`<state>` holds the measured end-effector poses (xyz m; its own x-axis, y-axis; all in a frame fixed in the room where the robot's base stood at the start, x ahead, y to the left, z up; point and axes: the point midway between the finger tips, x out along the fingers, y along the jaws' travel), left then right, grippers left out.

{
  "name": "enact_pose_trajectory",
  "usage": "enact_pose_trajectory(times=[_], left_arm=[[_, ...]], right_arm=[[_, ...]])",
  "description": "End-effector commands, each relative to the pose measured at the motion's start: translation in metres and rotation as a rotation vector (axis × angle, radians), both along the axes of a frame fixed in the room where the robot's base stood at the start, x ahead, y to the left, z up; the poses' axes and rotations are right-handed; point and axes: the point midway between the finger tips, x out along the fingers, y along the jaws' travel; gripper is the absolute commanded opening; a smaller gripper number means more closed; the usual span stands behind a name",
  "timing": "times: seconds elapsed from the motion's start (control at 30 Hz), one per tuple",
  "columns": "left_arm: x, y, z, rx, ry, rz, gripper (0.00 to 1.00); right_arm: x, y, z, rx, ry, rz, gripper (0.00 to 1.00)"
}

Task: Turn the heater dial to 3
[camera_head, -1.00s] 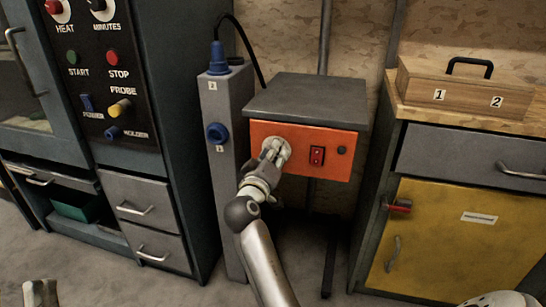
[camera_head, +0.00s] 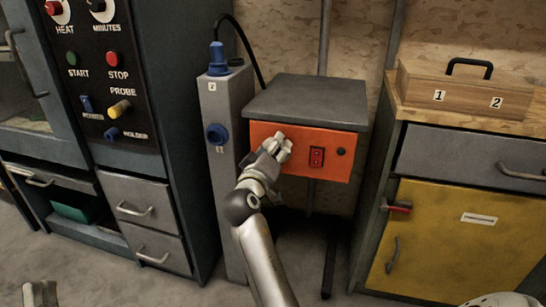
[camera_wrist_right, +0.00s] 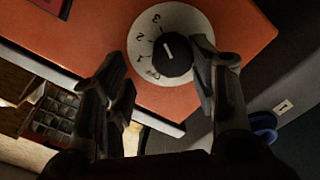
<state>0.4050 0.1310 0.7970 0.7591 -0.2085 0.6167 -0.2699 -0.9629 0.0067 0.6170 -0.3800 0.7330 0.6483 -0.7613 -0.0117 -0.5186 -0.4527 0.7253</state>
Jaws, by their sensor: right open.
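The heater is an orange-fronted box (camera_head: 322,142) with a grey top in the head view. Its dial is hidden there behind my right gripper (camera_head: 277,148). The right wrist view shows the black dial knob (camera_wrist_right: 173,58) on a white numbered plate (camera_wrist_right: 148,31). The knob's white mark points up-left toward the numerals; the exact number is unclear. My right gripper (camera_wrist_right: 163,72) is open, its fingers on either side of the knob, the right finger closer to it. Contact cannot be made out. A pale part at the lower left (camera_head: 40,293) may be my left gripper; its jaws are unclear.
A red switch (camera_head: 317,156) and a black button (camera_head: 341,152) sit right of the dial. A grey post with a blue socket (camera_head: 216,134) stands close at the left. A yellow-doored cabinet (camera_head: 440,243) is at the right, an oven cabinet (camera_head: 165,130) at the left.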

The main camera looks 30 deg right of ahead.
Motion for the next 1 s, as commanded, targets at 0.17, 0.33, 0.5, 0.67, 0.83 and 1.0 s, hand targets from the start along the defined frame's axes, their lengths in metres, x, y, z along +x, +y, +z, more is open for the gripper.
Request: enact_pose_trajectory(times=[0.17, 0.33, 0.5, 0.67, 0.83, 1.0], left_arm=[[0.000, 0.000, 0.000, 0.000, 0.000, 0.000, 0.52], [0.000, 0.000, 0.001, 0.001, 0.000, 0.001, 0.52], [0.000, 0.000, 0.000, 0.001, 0.000, 0.001, 0.52], [0.000, 0.000, 0.000, 0.001, 0.000, 0.001, 0.52], [0.000, 0.000, 0.000, 0.001, 0.000, 0.001, 0.52], [0.000, 0.000, 0.000, 0.001, 0.000, 0.001, 0.52]], right_arm=[[-0.001, 0.000, 0.047, -0.008, -0.024, 0.001, 0.51], [-0.001, 0.000, 0.075, -0.014, -0.023, -0.002, 0.51], [-0.001, 0.000, 0.082, -0.010, -0.014, 0.000, 0.51], [-0.001, 0.000, 0.081, -0.007, -0.010, 0.000, 0.51], [-0.001, 0.000, 0.080, -0.006, -0.009, 0.000, 0.51], [0.000, 0.000, 0.080, -0.005, -0.008, 0.000, 0.51]])
